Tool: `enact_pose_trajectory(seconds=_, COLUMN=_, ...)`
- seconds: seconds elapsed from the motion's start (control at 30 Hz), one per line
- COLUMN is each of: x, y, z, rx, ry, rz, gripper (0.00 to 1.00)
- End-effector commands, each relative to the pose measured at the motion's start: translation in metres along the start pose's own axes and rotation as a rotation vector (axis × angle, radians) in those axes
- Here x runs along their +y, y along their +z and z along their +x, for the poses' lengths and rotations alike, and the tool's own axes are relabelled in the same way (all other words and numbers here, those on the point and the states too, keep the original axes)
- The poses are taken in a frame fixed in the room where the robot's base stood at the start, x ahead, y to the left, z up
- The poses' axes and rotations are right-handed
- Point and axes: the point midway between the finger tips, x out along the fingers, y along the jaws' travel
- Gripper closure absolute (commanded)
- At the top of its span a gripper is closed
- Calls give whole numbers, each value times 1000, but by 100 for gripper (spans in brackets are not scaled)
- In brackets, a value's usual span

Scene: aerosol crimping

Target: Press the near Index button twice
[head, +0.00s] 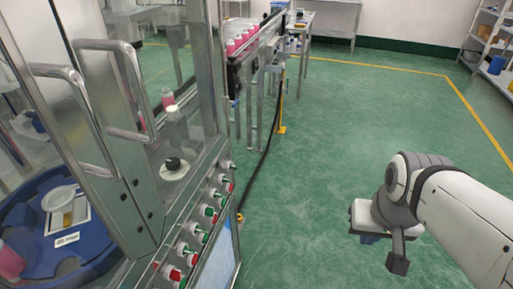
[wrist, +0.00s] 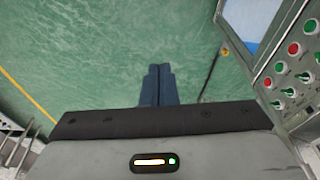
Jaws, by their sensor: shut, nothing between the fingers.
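A sloped control panel (head: 207,205) with several red and green buttons and dark switches runs along the machine's front edge in the head view. A near red button (head: 175,274) and a green button (head: 183,247) sit at its lower end. The labels are too small to read, so I cannot tell which is the near Index button. The panel also shows at the right edge of the wrist view (wrist: 285,85). My gripper (wrist: 158,70) is shut and empty, over open floor, to the right of the panel in the head view and clear of it.
The machine has a glass guard with metal handles (head: 105,95) and a blue turntable (head: 95,235) inside. A conveyor with pink bottles (head: 238,40) stands behind. A black cable (head: 262,160) runs along the floor. Green floor (head: 320,150) is free between panel and arm.

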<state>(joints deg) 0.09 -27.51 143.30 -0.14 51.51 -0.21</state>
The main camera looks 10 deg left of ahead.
Motion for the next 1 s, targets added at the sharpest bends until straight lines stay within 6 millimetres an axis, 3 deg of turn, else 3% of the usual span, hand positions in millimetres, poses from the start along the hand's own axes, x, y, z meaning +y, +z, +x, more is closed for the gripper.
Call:
enact_pose_trajectory(seconds=0.23, x=0, y=0, z=0, rx=0, ry=0, rz=1, gripper=100)
enact_pose_trajectory(seconds=0.37, x=0, y=-11, z=12, rx=24, ry=12, rz=27, gripper=100)
enact_pose_trajectory(seconds=0.47, x=-6, y=-36, z=37, rx=85, ry=33, rz=90, gripper=100)
enact_pose_trajectory(seconds=0.57, x=-17, y=-73, z=73, rx=186, ry=29, rz=165, gripper=100)
enact_pose_trajectory(seconds=0.7, x=-53, y=-123, z=131, rx=332, ry=-73, rz=275, gripper=100)
enact_pose_trajectory(seconds=0.83, x=-106, y=-151, z=182, rx=407, ry=-263, rz=366, gripper=100)
enact_pose_trajectory(seconds=1.0, x=-182, y=-154, z=235, rx=374, ry=-560, rz=486, gripper=100)
